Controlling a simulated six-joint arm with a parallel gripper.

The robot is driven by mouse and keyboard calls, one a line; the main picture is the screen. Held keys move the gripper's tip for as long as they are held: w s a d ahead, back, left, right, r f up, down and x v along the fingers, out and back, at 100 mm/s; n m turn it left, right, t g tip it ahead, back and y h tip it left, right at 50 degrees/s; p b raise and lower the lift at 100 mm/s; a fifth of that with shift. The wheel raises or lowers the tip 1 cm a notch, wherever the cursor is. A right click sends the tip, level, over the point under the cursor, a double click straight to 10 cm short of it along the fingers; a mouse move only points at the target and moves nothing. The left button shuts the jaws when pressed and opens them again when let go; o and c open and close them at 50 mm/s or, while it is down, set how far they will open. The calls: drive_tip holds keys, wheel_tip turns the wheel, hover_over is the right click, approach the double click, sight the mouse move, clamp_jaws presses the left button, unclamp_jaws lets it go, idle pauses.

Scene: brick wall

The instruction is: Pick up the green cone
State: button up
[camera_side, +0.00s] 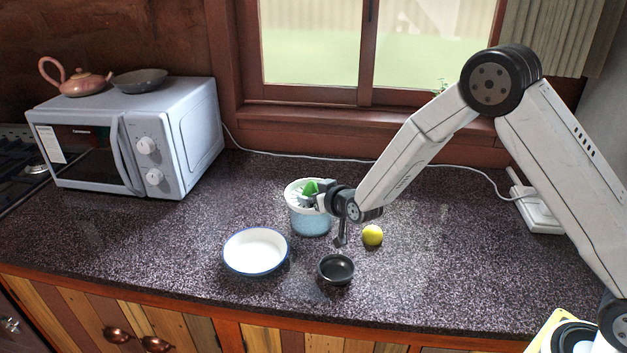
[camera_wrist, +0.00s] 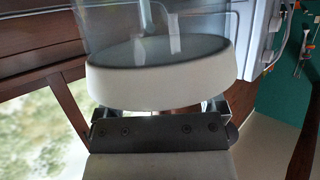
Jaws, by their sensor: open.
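A green shape that looks like the cone (camera_side: 310,188) shows in the side view at the blue-and-white container (camera_side: 311,224), over its mouth. My gripper (camera_side: 313,199) is right beside it, reaching in from the right at the container's rim. The jaws are open. I cannot tell whether the cone is between the fingers or only next to them. In the wrist view my gripper (camera_wrist: 160,112) is seen close up, with a large pale rounded thing (camera_wrist: 160,88) filling the view beyond it. No green cone can be made out there.
A yellow ball (camera_side: 372,235), a small black bowl (camera_side: 336,269) and a white blue-rimmed dish (camera_side: 256,251) stand near the container. A microwave (camera_side: 133,138) carries a pink teapot (camera_side: 76,78) and grey bowl (camera_side: 139,80). The right counter is mostly clear.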

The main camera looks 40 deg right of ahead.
drive_tip(key=shift+c, duration=0.2)
idle(0.3)
drive_tip(key=c, duration=1)
drive_tip(key=shift+r, duration=0.15)
drive_tip(key=shift+r, duration=0.7)
drive_tip(key=shift+s+d+r, duration=0.15)
drive_tip(key=shift+s+r, duration=1.75)
drive_tip(key=shift+s, duration=0.45)
drive_tip(key=shift+s+d+r, duration=0.1)
drive_tip(key=shift+s+r, duration=1.8)
drive_tip(key=shift+s, duration=0.4)
drive_tip(key=shift+s+d+r, duration=0.15)
drive_tip(key=shift+s+r, duration=1.75)
drive_tip(key=shift+s, duration=0.45)
drive_tip(key=shift+f, duration=0.1)
